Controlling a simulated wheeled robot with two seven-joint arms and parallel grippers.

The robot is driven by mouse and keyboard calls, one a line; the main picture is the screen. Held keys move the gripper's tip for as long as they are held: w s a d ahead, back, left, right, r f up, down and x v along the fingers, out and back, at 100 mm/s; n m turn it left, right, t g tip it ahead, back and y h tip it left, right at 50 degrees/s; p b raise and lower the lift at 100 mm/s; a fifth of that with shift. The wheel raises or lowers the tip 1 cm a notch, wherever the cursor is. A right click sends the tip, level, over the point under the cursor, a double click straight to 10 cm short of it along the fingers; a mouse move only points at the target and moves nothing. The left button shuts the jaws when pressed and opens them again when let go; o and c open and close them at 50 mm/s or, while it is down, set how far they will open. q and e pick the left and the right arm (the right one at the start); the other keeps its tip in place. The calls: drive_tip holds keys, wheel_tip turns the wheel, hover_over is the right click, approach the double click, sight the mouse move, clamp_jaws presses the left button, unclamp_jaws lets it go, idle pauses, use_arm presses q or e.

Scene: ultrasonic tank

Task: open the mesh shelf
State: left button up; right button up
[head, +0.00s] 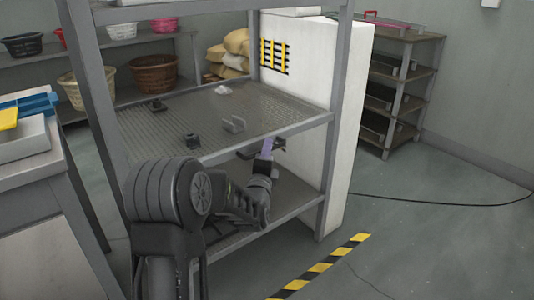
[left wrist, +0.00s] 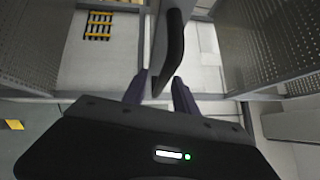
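The mesh shelf (head: 275,112) is a grey mesh board in a grey metal frame, with a second mesh level below it. My left arm reaches in from the front. My left gripper (head: 266,147) is under the board's front edge, towards the right post. In the left wrist view its two purple fingers (left wrist: 160,88) stand apart. A grey bar with a curved black grip-like part (left wrist: 171,48) runs down between them; I cannot tell whether they touch it. Mesh surfaces show on both sides. My right gripper is not in view.
Small dark fixtures (head: 191,141), a grey bracket (head: 233,124) and a white lump (head: 223,89) lie on the mesh board. A white cabinet (head: 350,120) stands close on the right. A table (head: 40,190) is at left.

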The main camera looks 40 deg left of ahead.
use_arm(q)
drive_tip(key=shift+w+a+r, duration=0.1)
drive_tip(key=shift+w+a, duration=0.05)
drive_tip(key=shift+w, duration=0.1)
clamp_jaws()
idle(1.4)
